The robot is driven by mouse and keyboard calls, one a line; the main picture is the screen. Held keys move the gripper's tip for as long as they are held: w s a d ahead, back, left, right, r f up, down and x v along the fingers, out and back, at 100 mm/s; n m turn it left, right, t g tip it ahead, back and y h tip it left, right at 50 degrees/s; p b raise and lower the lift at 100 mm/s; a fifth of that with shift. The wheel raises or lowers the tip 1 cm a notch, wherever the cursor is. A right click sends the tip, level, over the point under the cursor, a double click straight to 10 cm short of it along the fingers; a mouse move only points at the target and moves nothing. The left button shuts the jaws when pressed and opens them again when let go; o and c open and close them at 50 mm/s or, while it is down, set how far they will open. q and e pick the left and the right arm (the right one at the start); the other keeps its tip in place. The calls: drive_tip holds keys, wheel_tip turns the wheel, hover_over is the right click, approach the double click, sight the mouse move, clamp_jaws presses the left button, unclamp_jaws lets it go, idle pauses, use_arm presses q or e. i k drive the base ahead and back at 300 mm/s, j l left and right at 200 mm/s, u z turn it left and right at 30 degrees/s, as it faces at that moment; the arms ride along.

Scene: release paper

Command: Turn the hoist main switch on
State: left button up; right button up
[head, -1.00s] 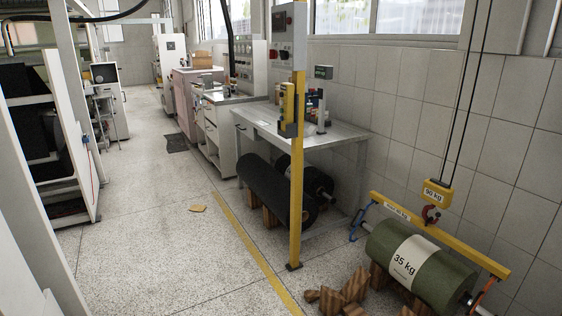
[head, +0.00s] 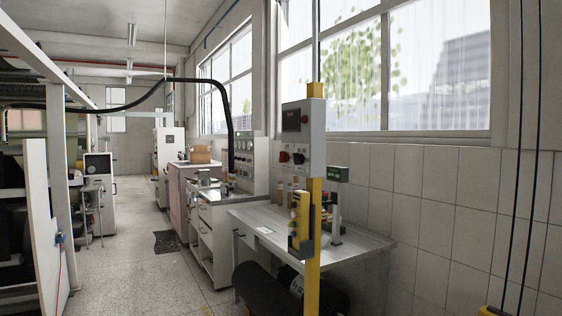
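A grey control box (head: 316,138) is mounted near the top of a yellow post (head: 313,262), right of centre in the head view. It has a dark display (head: 295,120) and, below it, a red knob (head: 284,157) and a dark knob (head: 299,158). Which one is the hoist main switch, and its setting, I cannot tell at this size. A yellow hoist pendant (head: 301,222) hangs on the post below the box. Neither of my grippers is in view.
A grey workbench (head: 355,247) stands behind the post, with dark rolls (head: 262,291) beneath it. Cabinets (head: 212,228) line the wall further back. A yellow hoist part (head: 492,311) shows at the lower right. The aisle floor (head: 135,268) at left is mostly clear.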

sight(283, 157)
drive_tip(key=i+l, duration=0.1)
drive_tip(key=i, duration=0.4)
drive_tip(key=i+l, duration=0.15)
drive_tip(key=i, duration=0.35)
drive_tip(key=z, duration=0.05)
